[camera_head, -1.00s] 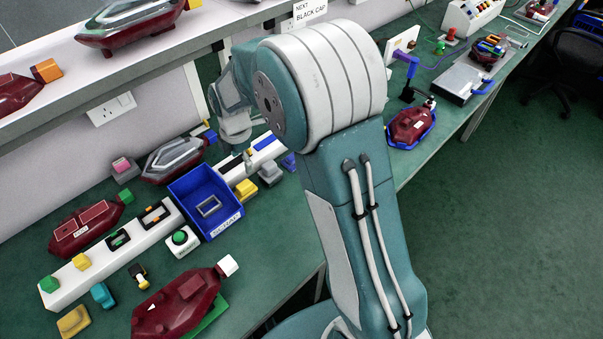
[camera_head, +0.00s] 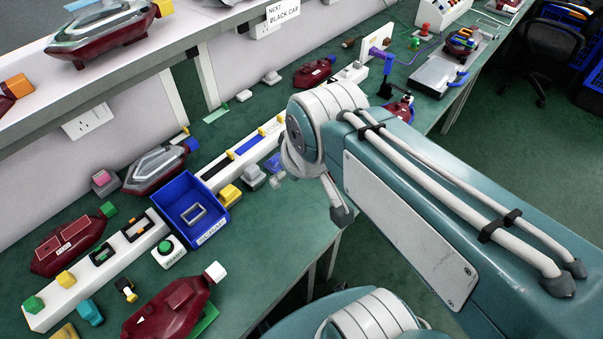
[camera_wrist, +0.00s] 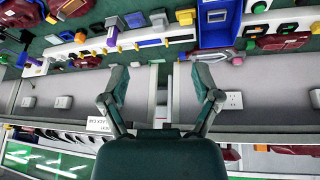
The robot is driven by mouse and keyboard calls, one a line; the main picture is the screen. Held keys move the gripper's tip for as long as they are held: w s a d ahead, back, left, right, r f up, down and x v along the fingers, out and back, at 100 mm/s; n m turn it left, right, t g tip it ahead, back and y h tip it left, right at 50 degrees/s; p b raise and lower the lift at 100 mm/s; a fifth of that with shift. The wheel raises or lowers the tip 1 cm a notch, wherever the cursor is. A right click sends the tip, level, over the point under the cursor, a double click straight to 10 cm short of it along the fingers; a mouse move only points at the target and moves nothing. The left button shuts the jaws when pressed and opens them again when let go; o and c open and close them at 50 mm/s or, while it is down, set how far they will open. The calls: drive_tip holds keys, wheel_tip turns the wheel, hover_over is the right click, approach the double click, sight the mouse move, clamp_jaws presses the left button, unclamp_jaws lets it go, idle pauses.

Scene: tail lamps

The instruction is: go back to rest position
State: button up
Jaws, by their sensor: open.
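My gripper (camera_wrist: 162,92) shows in the wrist view with its two fingers spread wide apart and nothing between them. Beyond the fingers are the grey wall panels and, at the top of that picture, the green workbench with its parts. In the head view my arm crosses the right half, from the lower right to a bent joint over the bench's front edge. The gripper's fingers cannot be made out clearly there.
The green bench (camera_head: 236,268) holds red tail lamps (camera_head: 172,308), a blue bin (camera_head: 190,212) and a green-button box (camera_head: 168,250). A shelf (camera_head: 150,62) runs above it, with a "next black cap" sign (camera_head: 283,11). Green floor (camera_head: 520,150) is clear at right, before a chair (camera_head: 545,55).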

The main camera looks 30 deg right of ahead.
drive_tip(key=shift+s+d+m, duration=0.2)
drive_tip(key=shift+s+m, duration=0.8)
drive_tip(key=shift+s, duration=0.25)
idle(0.3)
